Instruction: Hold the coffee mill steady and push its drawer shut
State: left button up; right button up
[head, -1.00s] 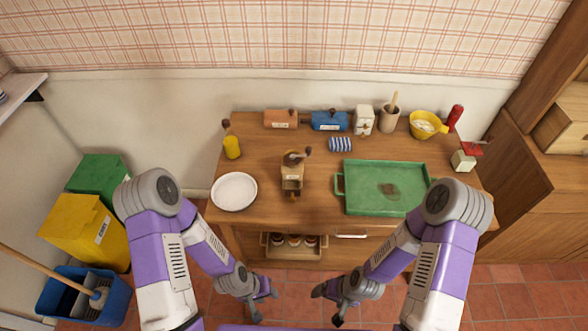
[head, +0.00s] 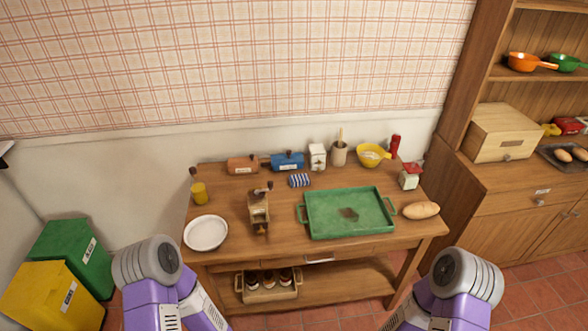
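The coffee mill (head: 259,209) stands upright on the wooden table, left of the green tray. It is a small wooden box with a dark crank on top. Its drawer (head: 261,228) sticks out at the front, toward me. Both of my grippers are below the picture's lower edge. Only my upper arm parts show, at the lower left and lower right, well apart from the mill.
A white plate (head: 206,232) lies left of the mill, and a green tray (head: 316,231) lies to its right. A bread loaf (head: 421,210), yellow bowl (head: 371,156) and blue box (head: 287,162) are also on the table (head: 237,258). The tabletop before the mill is clear.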

aim_at(260, 223)
jog(key=z, duration=1.05)
jog(key=i, duration=0.8)
jog(key=u, duration=0.95)
